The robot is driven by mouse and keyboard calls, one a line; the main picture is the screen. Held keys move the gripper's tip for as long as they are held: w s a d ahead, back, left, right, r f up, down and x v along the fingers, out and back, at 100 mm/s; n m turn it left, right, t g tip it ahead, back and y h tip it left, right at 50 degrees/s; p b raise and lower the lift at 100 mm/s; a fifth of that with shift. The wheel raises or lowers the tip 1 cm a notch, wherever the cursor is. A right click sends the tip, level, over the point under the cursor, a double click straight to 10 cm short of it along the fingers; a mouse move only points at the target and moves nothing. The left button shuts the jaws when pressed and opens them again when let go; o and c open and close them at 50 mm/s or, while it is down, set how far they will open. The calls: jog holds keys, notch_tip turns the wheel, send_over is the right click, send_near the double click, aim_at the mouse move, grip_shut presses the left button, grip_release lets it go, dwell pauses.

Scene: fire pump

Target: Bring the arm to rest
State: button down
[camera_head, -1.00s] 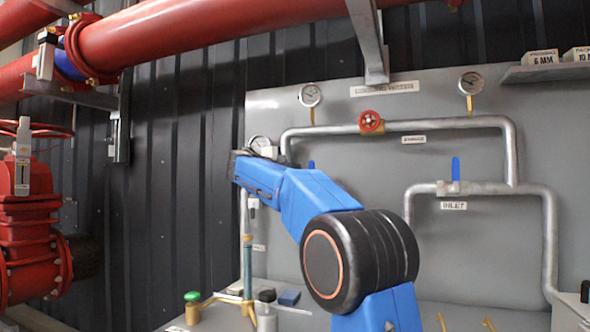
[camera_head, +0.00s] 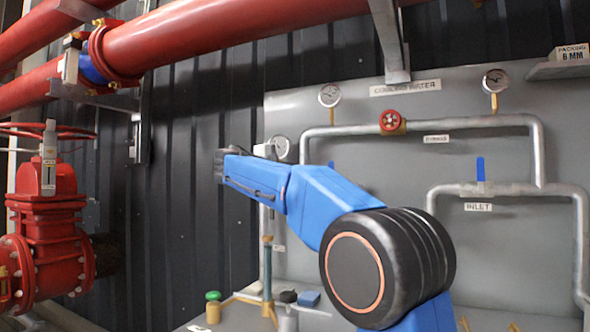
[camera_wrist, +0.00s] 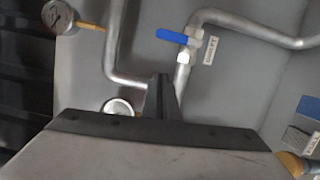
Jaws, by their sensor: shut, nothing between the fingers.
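My blue arm (camera_head: 330,205) is raised and bent in front of the grey panel. Its far end points left. My gripper (camera_head: 219,165) shows there only as a small dark tip, against the dark corrugated wall. In the wrist view my gripper (camera_wrist: 163,85) has its dark fingers together, with nothing held. Behind the fingers lie grey pipes and a valve with a blue lever (camera_wrist: 173,36). I cannot tell the gap between the fingers and the pipes.
The grey panel (camera_head: 360,180) carries gauges, a red handwheel (camera_head: 391,121) and a blue inlet lever (camera_head: 480,168). A red valve (camera_head: 48,220) stands at left. Red pipes (camera_head: 230,35) run overhead. Small items, including a green-capped one (camera_head: 213,296), stand low beneath the arm.

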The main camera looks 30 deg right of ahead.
dwell(0.4)
jog(key=s+a+f+m+g+y, duration=0.1)
jog(key=s+a+f+y, duration=0.4)
jog(key=s+f, duration=1)
jog(key=s+a+f+m+y, duration=0.3)
jog(key=s+a+f+y, duration=0.2)
jog(key=s+f, duration=1.1)
jog(key=s+a+f+m+g+y, duration=0.1)
jog(key=s+a+f+y, duration=0.4)
jog(key=s+f, duration=1)
notch_tip(320, 180, down, 7)
jog(key=shift+s+a+f+m+g+y, duration=0.1)
jog(key=shift+s+a+m+g+y, duration=0.2)
jog(key=shift+y, duration=0.5)
jog(key=shift+w+d, duration=0.1)
jog(key=shift+d, duration=0.1)
